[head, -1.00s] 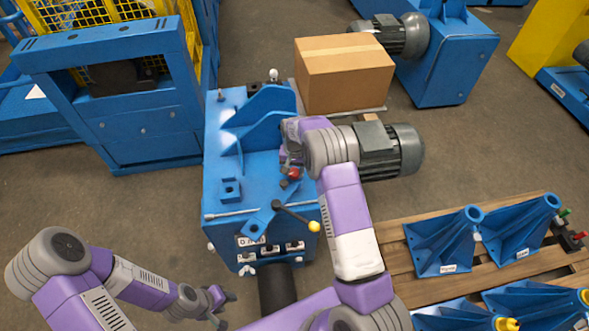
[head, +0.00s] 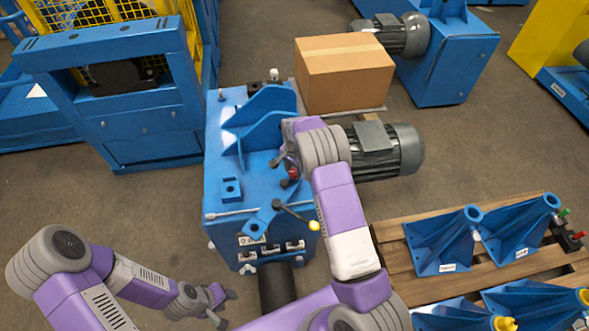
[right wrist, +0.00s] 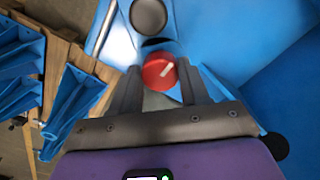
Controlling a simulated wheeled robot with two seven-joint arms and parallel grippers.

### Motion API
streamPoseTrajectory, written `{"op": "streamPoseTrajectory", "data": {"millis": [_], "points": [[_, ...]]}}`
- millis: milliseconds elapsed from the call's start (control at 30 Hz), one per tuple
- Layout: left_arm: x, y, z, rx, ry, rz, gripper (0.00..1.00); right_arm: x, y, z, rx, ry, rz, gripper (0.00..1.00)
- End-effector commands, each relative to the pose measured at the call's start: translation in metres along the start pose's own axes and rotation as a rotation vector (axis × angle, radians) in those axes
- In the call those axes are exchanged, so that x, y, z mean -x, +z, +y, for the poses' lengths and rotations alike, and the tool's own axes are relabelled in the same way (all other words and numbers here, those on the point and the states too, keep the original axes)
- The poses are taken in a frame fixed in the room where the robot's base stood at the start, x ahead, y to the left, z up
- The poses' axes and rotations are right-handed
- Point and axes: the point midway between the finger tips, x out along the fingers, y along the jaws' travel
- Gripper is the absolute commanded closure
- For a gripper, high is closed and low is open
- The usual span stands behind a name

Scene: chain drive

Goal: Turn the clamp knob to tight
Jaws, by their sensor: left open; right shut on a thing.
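The clamp knob is red with a white pointer line and sits on the blue machine (head: 225,130). In the right wrist view the red knob (right wrist: 153,74) lies between the two dark fingers of my right gripper (right wrist: 160,82), which is shut on it. The white line slants up to the right there. In the head view the knob (head: 293,174) shows just below my right gripper (head: 286,166), partly hidden by it. My left gripper (head: 221,304) is open and empty, low in front of the machine.
A lever with a yellow ball end (head: 314,225) and a grey rod (head: 231,213) lie near the machine's front edge. A grey motor (head: 400,150) and a cardboard box (head: 343,75) are to the right. A pallet (head: 395,255) holds blue brackets.

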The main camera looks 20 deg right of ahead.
Motion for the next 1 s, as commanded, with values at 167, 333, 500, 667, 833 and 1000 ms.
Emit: {"op": "streamPoseTrajectory", "data": {"millis": [167, 333, 500, 667, 833, 1000], "points": [[0.0, 0.0, 0.0, 0.0, 0.0, 0.0, 0.57, 0.0, -0.001, 0.0, -0.005, -0.002, 0.001, 0.85], [0.0, 0.0, 0.0, 0.0, 0.0, 0.0, 0.57, 0.0, -0.001, 0.0, -0.005, -0.002, 0.001, 0.47], [0.0, 0.0, 0.0, 0.0, 0.0, 0.0, 0.57, 0.0, -0.001, 0.0, -0.004, -0.001, 0.0, 0.29], [0.0, 0.0, 0.0, 0.0, 0.0, 0.0, 0.57, 0.0, 0.0, 0.0, -0.003, -0.001, 0.0, 0.29], [0.002, 0.0, 0.001, 0.0, 0.0, 0.0, 0.57, 0.01, -0.001, -0.001, -0.002, -0.002, 0.001, 0.29], [0.008, 0.0, 0.003, 0.0, 0.0, 0.0, 0.57, 0.039, -0.001, -0.001, -0.003, -0.004, 0.001, 0.29]]}}
